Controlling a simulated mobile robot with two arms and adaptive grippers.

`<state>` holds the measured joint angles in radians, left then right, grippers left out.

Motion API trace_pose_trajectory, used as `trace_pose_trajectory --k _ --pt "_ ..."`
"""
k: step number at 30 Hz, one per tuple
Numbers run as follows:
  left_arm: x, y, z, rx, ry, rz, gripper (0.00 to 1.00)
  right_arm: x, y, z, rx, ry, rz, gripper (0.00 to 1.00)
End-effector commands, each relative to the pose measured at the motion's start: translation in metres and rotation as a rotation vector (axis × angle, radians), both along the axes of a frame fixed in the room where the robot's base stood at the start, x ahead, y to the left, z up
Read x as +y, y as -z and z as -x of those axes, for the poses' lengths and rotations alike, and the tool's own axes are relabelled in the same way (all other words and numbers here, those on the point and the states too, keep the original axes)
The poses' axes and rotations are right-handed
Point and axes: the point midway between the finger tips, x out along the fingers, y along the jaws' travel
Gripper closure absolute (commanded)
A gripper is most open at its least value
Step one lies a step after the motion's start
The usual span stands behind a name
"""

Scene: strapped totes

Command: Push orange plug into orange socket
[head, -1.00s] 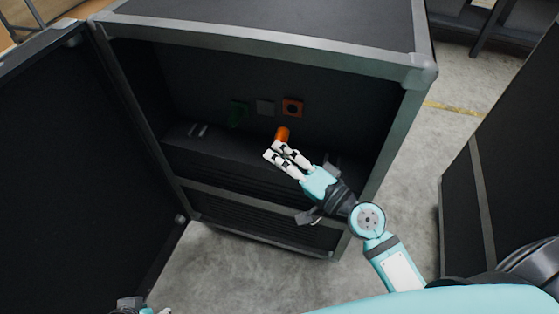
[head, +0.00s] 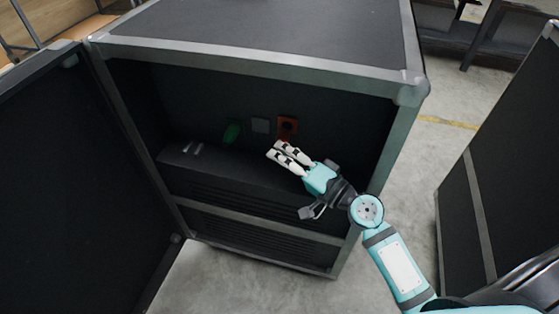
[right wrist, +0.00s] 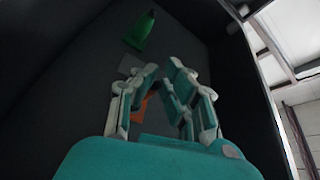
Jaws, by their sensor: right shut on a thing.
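The orange socket (head: 290,120) is a square plate with a dark middle on the cabinet's inner back wall. My right gripper (head: 275,149) is just below and in front of it, shut on the orange plug. The plug does not stand out from the socket in the head view, so I cannot tell whether it is inside, touching or just short of it. In the right wrist view, orange (right wrist: 138,112) shows behind and between the fingers (right wrist: 162,72), and I cannot tell plug from socket there. My left gripper is out of view.
A green plug-like part (head: 232,131) and a grey socket plate (head: 261,125) are left of the orange socket. The dark cabinet (head: 250,60) has an open door (head: 75,180) at left and a ledge (head: 210,165) below the sockets. Another dark case (head: 500,170) stands at right.

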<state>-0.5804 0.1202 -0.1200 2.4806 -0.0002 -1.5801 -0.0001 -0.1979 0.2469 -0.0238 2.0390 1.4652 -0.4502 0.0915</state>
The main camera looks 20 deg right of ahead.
Motion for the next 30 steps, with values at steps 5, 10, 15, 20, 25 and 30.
trace_pose_trajectory --k 5,10,15,20,25,30 --pt "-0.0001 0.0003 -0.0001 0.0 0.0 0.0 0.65 -0.0024 -0.0009 -0.0034 -0.002 0.001 0.0 1.0" --pt "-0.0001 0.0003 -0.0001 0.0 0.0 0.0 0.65 -0.0025 -0.0009 -0.0035 -0.002 0.001 0.0 1.0" --pt "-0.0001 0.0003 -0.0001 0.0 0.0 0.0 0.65 -0.0025 -0.0008 -0.0034 -0.002 0.001 0.0 1.0" --pt "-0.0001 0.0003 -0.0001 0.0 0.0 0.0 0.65 -0.0024 -0.0008 -0.0033 -0.002 0.001 0.0 1.0" --pt "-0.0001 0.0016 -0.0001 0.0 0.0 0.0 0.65 -0.0023 -0.0005 -0.0031 -0.005 0.004 0.002 1.0" --pt "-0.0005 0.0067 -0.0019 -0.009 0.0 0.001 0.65 -0.0028 -0.0017 -0.0028 -0.035 0.023 0.022 1.0"
